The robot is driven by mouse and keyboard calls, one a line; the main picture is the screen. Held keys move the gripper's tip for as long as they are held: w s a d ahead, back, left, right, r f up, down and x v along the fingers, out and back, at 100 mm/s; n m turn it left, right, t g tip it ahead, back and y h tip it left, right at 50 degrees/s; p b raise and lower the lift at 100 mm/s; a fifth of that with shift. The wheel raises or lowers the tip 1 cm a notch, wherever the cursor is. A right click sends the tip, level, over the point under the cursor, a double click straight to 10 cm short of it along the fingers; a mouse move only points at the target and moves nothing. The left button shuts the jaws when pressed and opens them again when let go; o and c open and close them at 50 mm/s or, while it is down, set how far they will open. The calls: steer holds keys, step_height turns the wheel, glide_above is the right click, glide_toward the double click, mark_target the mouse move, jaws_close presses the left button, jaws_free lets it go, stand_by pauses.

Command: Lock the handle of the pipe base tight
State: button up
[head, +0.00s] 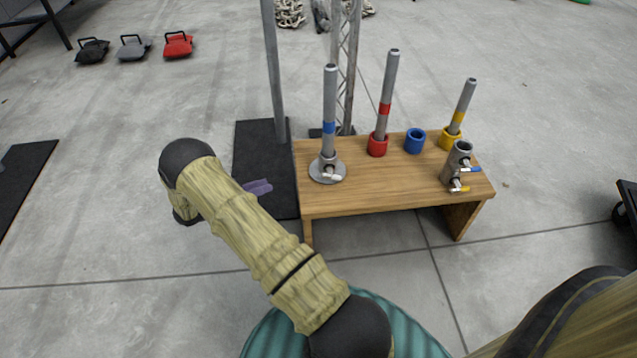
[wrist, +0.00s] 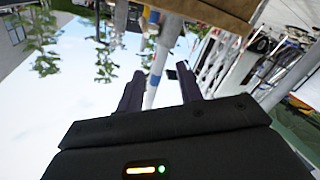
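The round grey pipe base (head: 315,172) sits at the left end of the wooden bench, with a small pale handle (head: 332,178) at its front. A grey pipe with a blue band (head: 329,105) stands upright in it. My gripper (head: 258,187) has purple fingers and is left of the base, apart from it; my forearm hides part of it. In the wrist view my gripper (wrist: 160,72) is open and empty. The blue-banded pipe (wrist: 155,72) appears upside down beyond the fingers, lined up with the gap. The handle is too small to make out there.
The wooden bench (head: 385,192) also bears a red-banded pipe (head: 386,90), a blue ring (head: 414,141), a yellow-banded pipe (head: 462,103) and a grey coupler (head: 458,160) with blue and yellow handles. A grey post (head: 273,70) and lattice tower stand behind.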

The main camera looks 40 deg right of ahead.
mark_target(322, 176)
steer(key=shift+s+a+f+g, duration=0.2)
steer(key=shift+s+f+g, duration=0.1)
steer(key=shift+s+g, duration=0.15)
steer(key=shift+s+a+f+g, duration=0.15)
steer(key=shift+s+f+g, duration=0.1)
steer(key=shift+s+g, duration=0.15)
steer(key=shift+d, duration=0.1)
steer(key=b+x, duration=0.7)
steer(key=x, duration=1)
steer(key=shift+w+d+r, duration=0.1)
steer(key=shift+d, duration=0.1)
jaws_close()
steer(key=shift+r, duration=0.1)
